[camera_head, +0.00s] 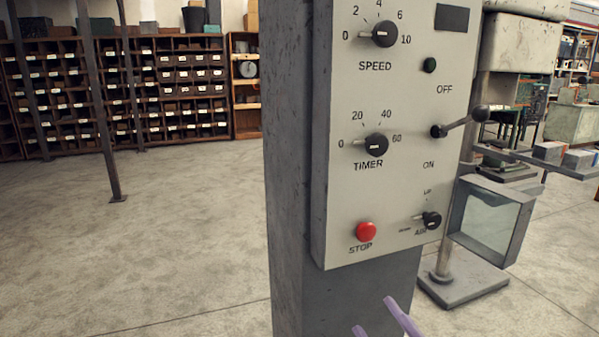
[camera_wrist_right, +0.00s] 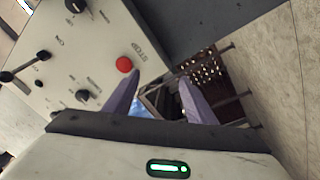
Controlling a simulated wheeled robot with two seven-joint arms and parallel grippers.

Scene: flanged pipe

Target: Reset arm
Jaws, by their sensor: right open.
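My right gripper (camera_head: 381,318) shows at the bottom edge of the head view as two purple fingertips, apart and empty, below the control panel (camera_head: 400,95). In the right wrist view the gripper (camera_wrist_right: 158,92) is open, with nothing between its fingers. The red STOP button (camera_head: 366,231) is on the lower left of the panel. In the right wrist view the button (camera_wrist_right: 124,64) is just above the left finger, with no visible contact. My left gripper is not in view.
The panel sits on a grey column (camera_head: 290,170) close in front. It has black SPEED (camera_head: 385,33) and TIMER (camera_head: 376,144) knobs and a lever (camera_head: 460,122). A stand with a framed pane (camera_head: 490,222) is at right. Open floor (camera_head: 150,240) lies left, before drawer shelves (camera_head: 180,90).

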